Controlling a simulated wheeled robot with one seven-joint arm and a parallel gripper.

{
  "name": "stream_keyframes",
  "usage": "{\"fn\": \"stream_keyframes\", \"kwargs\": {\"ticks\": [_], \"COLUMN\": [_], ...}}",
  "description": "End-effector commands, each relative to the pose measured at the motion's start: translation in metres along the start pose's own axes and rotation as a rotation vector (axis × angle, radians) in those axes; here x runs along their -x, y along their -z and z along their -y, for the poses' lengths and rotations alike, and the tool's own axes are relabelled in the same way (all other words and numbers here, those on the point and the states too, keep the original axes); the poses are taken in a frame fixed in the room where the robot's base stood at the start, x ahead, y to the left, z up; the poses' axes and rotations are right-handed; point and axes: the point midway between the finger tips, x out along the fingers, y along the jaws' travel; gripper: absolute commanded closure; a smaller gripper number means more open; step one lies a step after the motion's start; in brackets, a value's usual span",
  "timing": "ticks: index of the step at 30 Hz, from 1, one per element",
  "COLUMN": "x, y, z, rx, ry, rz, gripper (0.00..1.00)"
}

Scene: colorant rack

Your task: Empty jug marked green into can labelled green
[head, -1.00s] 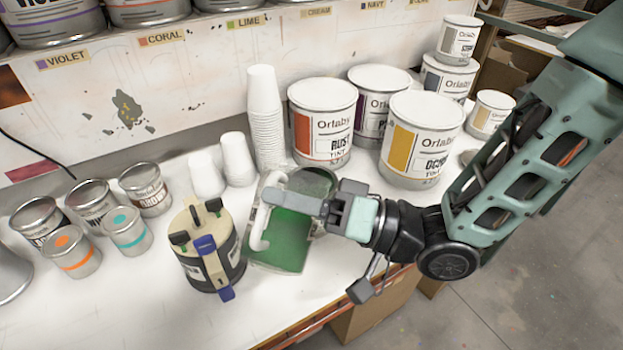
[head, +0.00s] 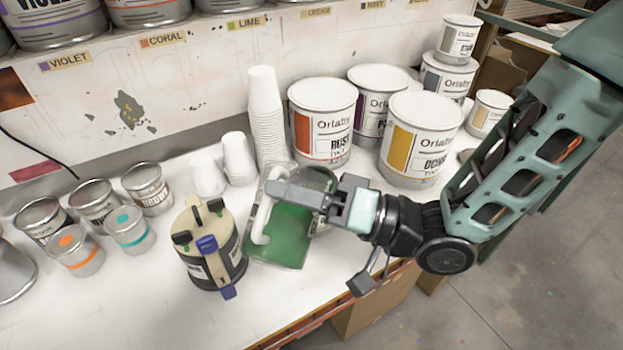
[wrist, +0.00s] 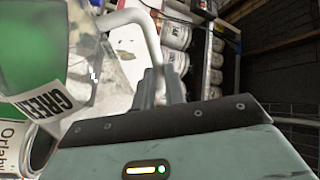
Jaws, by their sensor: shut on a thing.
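A clear jug (head: 280,238) with green liquid inside is held over the bench in the head view. In the wrist view the jug (wrist: 35,52) fills the upper left, and its label reads GREEN. My gripper (head: 292,193) is shut on the jug's pale handle; its fingers (wrist: 160,88) also show in the wrist view. Below the jug in the wrist view is the rim of an open metal can (wrist: 42,152). An Orlaby label shows beside it, but its colour name is out of view. In the head view that can is mostly hidden behind the jug and gripper.
A cream and black canister with a blue lever (head: 210,250) stands close left of the jug. Lidded Rust (head: 322,115) and Ochre (head: 420,135) cans stand behind. Stacked white cups (head: 265,110) and several small tins (head: 130,228) are leftward. The front bench strip is clear.

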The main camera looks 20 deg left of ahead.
Motion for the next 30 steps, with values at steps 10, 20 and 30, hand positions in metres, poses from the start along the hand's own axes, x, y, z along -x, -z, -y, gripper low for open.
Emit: {"fn": "stream_keyframes", "kwargs": {"ticks": [10,20,30], "x": [-0.001,-0.001,-0.001], "y": [0.005,0.008,0.012], "z": [0.002,0.003,0.004], "rx": [-0.022,-0.044,-0.068], "ry": [0.002,0.002,0.002], "rz": [-0.006,-0.010,-0.015], "gripper": [1.00,1.00,1.00]}}
